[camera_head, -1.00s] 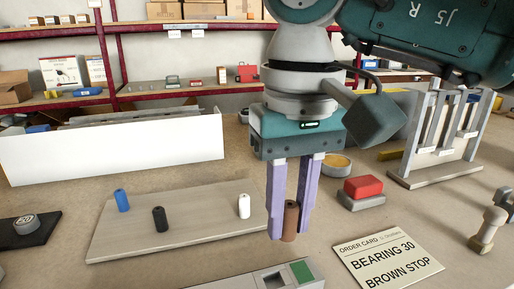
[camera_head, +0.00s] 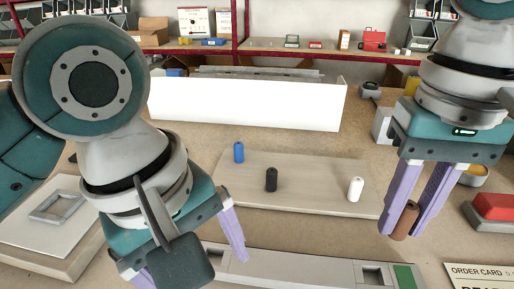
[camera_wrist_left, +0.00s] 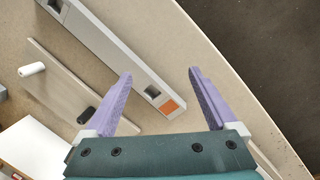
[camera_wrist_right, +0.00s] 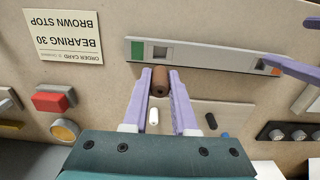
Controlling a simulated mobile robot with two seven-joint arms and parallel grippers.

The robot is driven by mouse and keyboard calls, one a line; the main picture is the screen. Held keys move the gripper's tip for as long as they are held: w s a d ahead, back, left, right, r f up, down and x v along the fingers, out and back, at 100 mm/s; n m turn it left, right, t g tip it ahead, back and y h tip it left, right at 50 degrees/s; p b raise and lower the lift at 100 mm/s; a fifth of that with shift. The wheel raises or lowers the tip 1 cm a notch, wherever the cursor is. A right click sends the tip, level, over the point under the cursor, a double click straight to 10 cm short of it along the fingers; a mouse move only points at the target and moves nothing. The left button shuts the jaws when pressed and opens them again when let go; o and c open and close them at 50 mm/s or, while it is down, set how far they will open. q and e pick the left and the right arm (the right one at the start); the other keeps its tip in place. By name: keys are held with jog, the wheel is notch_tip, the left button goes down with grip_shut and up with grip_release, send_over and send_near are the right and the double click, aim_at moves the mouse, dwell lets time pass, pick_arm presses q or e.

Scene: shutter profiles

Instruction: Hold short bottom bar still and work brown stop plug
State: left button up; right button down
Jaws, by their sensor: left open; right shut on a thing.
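The brown stop plug (camera_head: 404,222) is upright between the fingers of my right gripper (camera_head: 405,234), which is shut on it. The plug also shows in the right wrist view (camera_wrist_right: 160,80), near the green end of the bar. The short bottom bar (camera_head: 310,266) is a grey profile on the bench with square openings, a green patch at one end and an orange patch (camera_wrist_left: 170,106) at the other. My left gripper (camera_head: 190,262) is open near the orange end. In the left wrist view the bar (camera_wrist_left: 112,52) shows between its spread fingers, with no visible grip.
A board (camera_head: 310,192) behind the bar carries a blue plug (camera_head: 239,153), a black plug (camera_head: 271,180) and a white plug (camera_head: 355,189). A white open box (camera_head: 245,105) stands behind it. The order card (camera_wrist_right: 66,33) reads "BEARING 30 BROWN STOP". A red block (camera_head: 495,206) is at the right.

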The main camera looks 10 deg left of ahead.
pick_arm(q)
jog(key=w+a+r+n+g+y, duration=0.1)
jog(key=w+a+r+n+y, duration=0.15)
jog(key=w+r+n, duration=0.45)
jog(key=shift+n+h, duration=0.25)
jog(key=shift+n, duration=0.45)
jog(key=f, duration=0.9)
jog(key=s+f, duration=0.1)
jog(key=f, duration=0.3)
jog(key=shift+a+f, duration=0.15)
jog(key=shift+a, duration=0.05)
grip_shut()
